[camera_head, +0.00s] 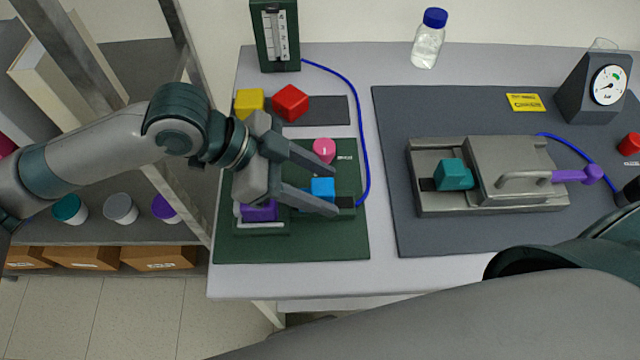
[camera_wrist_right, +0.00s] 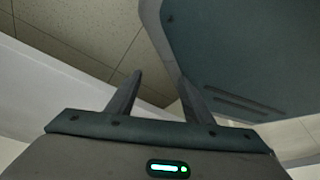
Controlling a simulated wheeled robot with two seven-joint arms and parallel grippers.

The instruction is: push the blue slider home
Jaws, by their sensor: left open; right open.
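The blue slider (camera_head: 323,188) is a small bright blue block on the dark green rig (camera_head: 300,246) in the head view. My left gripper (camera_head: 338,192) is open above the rig, one finger passing beyond the slider and the other close by its near side. I cannot tell whether that finger touches it. The lower finger and gripper body hide part of the slider's track. A purple block (camera_head: 262,212) sits left of the slider, partly under the gripper.
A pink knob (camera_head: 324,150) stands behind the slider. Yellow (camera_head: 249,102) and red cubes (camera_head: 290,103) sit at the back. A blue tube (camera_head: 362,130) curves along the rig's right. A grey clamp device (camera_head: 520,165) stands on the right mat. My right arm covers the lower right.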

